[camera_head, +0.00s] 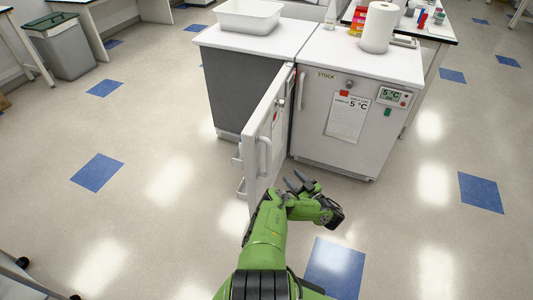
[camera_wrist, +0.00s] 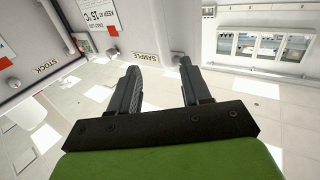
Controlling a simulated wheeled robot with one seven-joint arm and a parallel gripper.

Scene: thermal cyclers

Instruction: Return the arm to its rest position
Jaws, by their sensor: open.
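My green arm reaches forward from the bottom of the head view. My gripper (camera_head: 295,181) is at its end, low in front of the fridges, just right of the open fridge door (camera_head: 266,140). In the wrist view my gripper (camera_wrist: 160,75) shows two dark fingers spread apart with nothing between them. I cannot tell whether the arm touches the door, as the two overlap in the head view.
The left fridge's door stands open toward me. The right fridge (camera_head: 390,140), labelled STOCK, is shut. A white tub (camera_head: 250,17) and a paper roll (camera_head: 379,27) stand on top. A bin (camera_head: 60,47) is at far left. Floor to the right is clear.

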